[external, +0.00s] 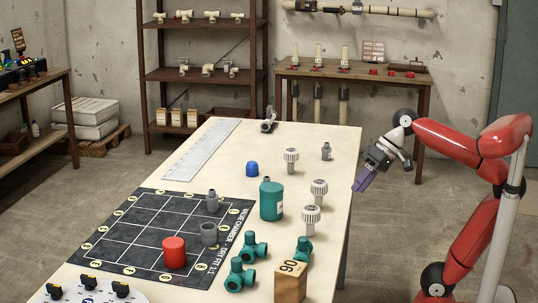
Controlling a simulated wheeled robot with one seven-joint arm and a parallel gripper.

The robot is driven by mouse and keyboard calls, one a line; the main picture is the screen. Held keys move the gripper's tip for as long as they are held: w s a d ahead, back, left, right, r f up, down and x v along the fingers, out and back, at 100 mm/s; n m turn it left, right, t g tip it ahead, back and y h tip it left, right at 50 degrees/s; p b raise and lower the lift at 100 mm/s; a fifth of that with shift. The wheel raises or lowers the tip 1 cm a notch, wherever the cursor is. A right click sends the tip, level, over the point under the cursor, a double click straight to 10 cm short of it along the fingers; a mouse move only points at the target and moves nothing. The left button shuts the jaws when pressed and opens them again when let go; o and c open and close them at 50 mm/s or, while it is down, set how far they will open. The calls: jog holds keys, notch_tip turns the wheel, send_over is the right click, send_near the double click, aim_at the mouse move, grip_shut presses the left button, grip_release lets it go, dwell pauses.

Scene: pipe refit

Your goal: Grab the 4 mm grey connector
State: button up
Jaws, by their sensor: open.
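Several grey fittings stand on the pale table (335,136). A small grey connector (326,152) stands upright near the table's right edge. Another slim grey connector (212,203) and a wider grey one (209,235) stand on the black grid mat (150,222). A grey pipe fitting (268,126) lies at the far edge. Size marks on them are too small to read, so I cannot tell which is the 4 mm one. My gripper (361,183), with purple fingers, is open and empty, just off the table's right edge, apart from every fitting.
Three white-topped knobs (319,188), a teal canister (271,201), a blue cap (252,169) and teal fittings (254,246) stand around the table. A wooden block marked 90 (290,283) is at the front, a red cylinder (174,252) on the mat. A ruler (203,150) lies left.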

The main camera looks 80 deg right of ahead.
jog(key=w+d+r+m+t+y, duration=0.15)
jog(key=w+d+m+t, duration=0.55)
jog(key=w+d+m, duration=0.75)
jog(key=s+d+m+t+h, duration=0.4)
jog(key=d+m+h, duration=0.1)
jog(key=d+m, duration=0.65)
jog(key=m+h, duration=0.5)
jog(key=m, duration=0.3)
send_near(327, 143)
notch_tip(327, 143, up, 5)
jog(key=w, duration=0.3)
jog(key=shift+m, duration=0.4)
jog(key=f, duration=0.4)
jog(key=shift+s+d+f+p, duration=0.25)
jog(key=shift+f+p, duration=0.05)
jog(key=shift+f, duration=0.1)
jog(key=x, duration=0.5)
jog(key=f+x, duration=0.1)
jog(key=x, duration=0.2)
jog(key=shift+s+d+p, duration=0.15)
jog(key=shift+d+p, duration=0.15)
jog(key=shift+p, duration=0.1)
grip_shut()
